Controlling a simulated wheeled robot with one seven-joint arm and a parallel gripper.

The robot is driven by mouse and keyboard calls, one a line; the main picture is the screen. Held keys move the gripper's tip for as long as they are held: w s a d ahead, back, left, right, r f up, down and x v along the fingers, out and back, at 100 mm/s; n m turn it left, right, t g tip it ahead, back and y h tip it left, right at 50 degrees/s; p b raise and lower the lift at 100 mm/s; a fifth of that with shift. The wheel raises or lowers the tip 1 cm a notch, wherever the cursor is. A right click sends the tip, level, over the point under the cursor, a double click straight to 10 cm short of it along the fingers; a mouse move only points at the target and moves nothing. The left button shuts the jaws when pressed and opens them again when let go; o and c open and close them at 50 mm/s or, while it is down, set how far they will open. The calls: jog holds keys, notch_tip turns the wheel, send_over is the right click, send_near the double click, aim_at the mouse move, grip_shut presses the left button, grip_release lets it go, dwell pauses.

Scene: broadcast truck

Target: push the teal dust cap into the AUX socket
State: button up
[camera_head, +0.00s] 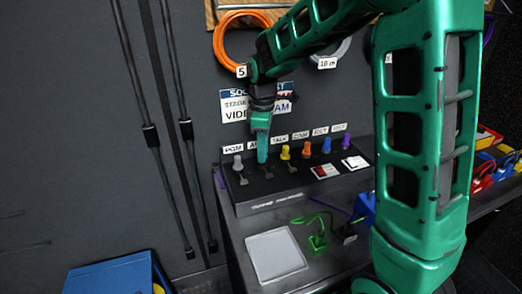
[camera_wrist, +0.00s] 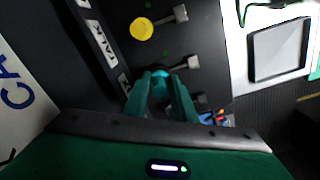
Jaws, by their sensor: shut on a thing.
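The teal dust cap shows in the wrist view (camera_wrist: 161,73) between the tips of my gripper (camera_wrist: 165,82), whose fingers are shut on it. In the head view my gripper (camera_head: 262,128) points down at the AUX place, second from the left on the dark socket panel (camera_head: 285,200). The AUX label (camera_head: 255,144) is partly covered by the gripper. The AUX socket itself is hidden under the cap and fingers. I cannot tell how deep the cap sits or whether it touches the socket.
A grey cap (camera_head: 238,162) stands at PGM and a yellow cap (camera_head: 285,152) at TALK, close on either side. Orange, blue and purple caps continue rightward. Short grey levers stand in front of the sockets. A grey pad (camera_head: 276,254) and green cable (camera_head: 318,240) lie on the desk.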

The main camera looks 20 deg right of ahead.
jog(key=shift+f, duration=0.8)
jog(key=o, duration=0.8)
jog(key=shift+o, duration=0.2)
notch_tip(320, 180, up, 7)
jog(key=shift+r, duration=0.15)
